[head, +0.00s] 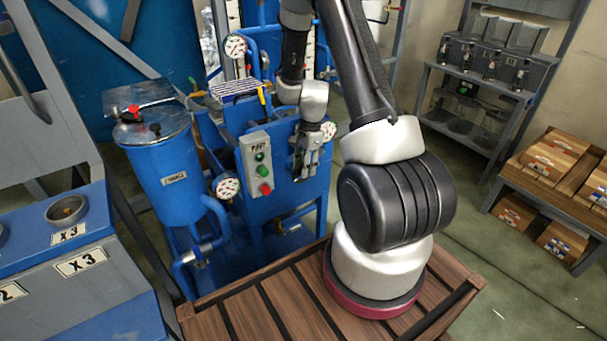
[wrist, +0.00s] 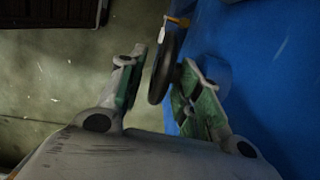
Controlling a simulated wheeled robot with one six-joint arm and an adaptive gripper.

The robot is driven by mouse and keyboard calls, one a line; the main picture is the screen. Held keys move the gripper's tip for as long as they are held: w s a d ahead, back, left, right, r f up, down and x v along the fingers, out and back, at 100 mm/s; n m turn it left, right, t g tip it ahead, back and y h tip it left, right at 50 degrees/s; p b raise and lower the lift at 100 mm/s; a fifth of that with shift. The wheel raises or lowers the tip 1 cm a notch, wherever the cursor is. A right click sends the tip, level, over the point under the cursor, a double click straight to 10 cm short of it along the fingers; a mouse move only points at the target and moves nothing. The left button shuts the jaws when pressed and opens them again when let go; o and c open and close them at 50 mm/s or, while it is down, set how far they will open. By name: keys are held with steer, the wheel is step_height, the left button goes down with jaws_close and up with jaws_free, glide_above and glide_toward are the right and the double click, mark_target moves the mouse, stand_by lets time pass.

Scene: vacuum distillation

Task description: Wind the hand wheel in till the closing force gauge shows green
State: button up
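My gripper (head: 308,160) is at the right face of the blue machine, pointing down, beside the gauge there. In the wrist view my gripper (wrist: 160,90) is open, and the dark hand wheel (wrist: 163,72) shows nearly edge-on between its two fingers. The wheel's rim appears apart from the left finger and close to the right one; I cannot tell if it touches. An orange handle with a white tag (wrist: 178,22) shows at the wheel's top. A round gauge (head: 328,131) is just right of my gripper; its reading and colour are too small to tell.
A control box (head: 257,165) with green and red buttons is left of my gripper. Another gauge (head: 227,186) sits lower left, and one (head: 235,46) higher up. A blue tank (head: 165,165) stands left. Shelves (head: 480,80) and boxes are at the right, with open floor between.

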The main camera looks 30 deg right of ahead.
steer(key=r, duration=0.5)
steer(key=d+r, duration=0.1)
steer(key=r, duration=0.2)
steer(key=shift+d+r, duration=0.1)
steer(key=shift+r, duration=0.1)
stand_by(0.4)
steer(key=shift+s+n, duration=0.2)
steer(key=shift+n, duration=0.5)
steer(key=s+a+r+n+t, duration=0.2)
steer(key=s+a+r+n, duration=0.1)
steer(key=s+r+n, duration=0.5)
steer(key=s+a+r+n+t+h, duration=0.1)
steer(key=s+a+r+n, duration=0.3)
steer(key=s+r+n, duration=0.4)
steer(key=s+r+t, duration=0.1)
steer(key=s+r, duration=0.6)
steer(key=r, duration=0.4)
steer(key=shift+s+h, duration=0.2)
steer(key=shift+h, duration=0.1)
